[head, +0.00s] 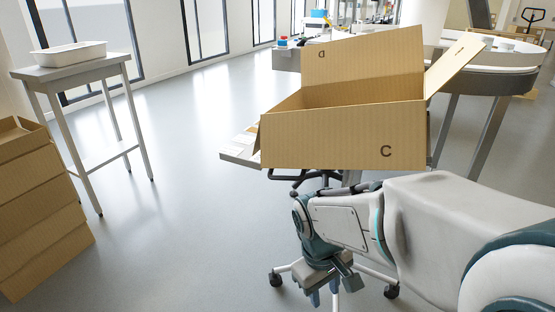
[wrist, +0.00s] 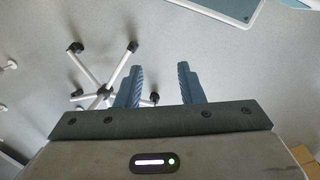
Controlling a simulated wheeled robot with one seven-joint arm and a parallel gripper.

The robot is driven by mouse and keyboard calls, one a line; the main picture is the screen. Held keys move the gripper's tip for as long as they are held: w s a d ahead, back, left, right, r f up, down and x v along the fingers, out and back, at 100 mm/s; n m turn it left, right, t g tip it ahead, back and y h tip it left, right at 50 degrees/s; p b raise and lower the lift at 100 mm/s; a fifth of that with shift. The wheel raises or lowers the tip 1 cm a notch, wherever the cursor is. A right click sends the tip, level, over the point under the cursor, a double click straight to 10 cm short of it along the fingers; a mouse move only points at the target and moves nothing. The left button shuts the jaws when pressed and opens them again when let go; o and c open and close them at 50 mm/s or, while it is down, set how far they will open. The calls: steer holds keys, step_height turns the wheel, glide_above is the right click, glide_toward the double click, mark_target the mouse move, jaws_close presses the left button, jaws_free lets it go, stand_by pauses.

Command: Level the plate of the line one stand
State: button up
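No stand in view carries a label that I can read as line one. A pale flat plate (head: 238,153) juts out at the left of an open cardboard box marked C (head: 340,140). The box hides most of the plate, so I cannot tell its tilt. A dark frame shows below the box. My gripper (head: 325,293) is low in front of the box, pointing down. In the wrist view its two blue fingers (wrist: 159,84) are apart with nothing between them. A white-edged panel (wrist: 222,10) shows at the top of that view, away from the fingers.
A wheeled base (wrist: 103,94) with pale legs and dark casters stands on the floor close to my gripper. A grey side table (head: 75,70) with a white tray (head: 70,55) is at left. The floor between is clear.

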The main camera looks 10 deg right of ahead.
steer(key=w+d+n+g+h+p, duration=0.2)
steer(key=w+n+h+p, duration=0.25)
steer(key=n, duration=0.55)
steer(key=n+t+h+p, duration=0.85)
steer(key=n+t, duration=0.85)
steer(key=n, duration=1.7)
glide_toward(283, 179)
steer(key=b+x, duration=0.2)
steer(key=x, duration=0.8)
steer(key=shift+w+d, duration=0.25)
steer(key=shift+d, duration=0.05)
jaws_close()
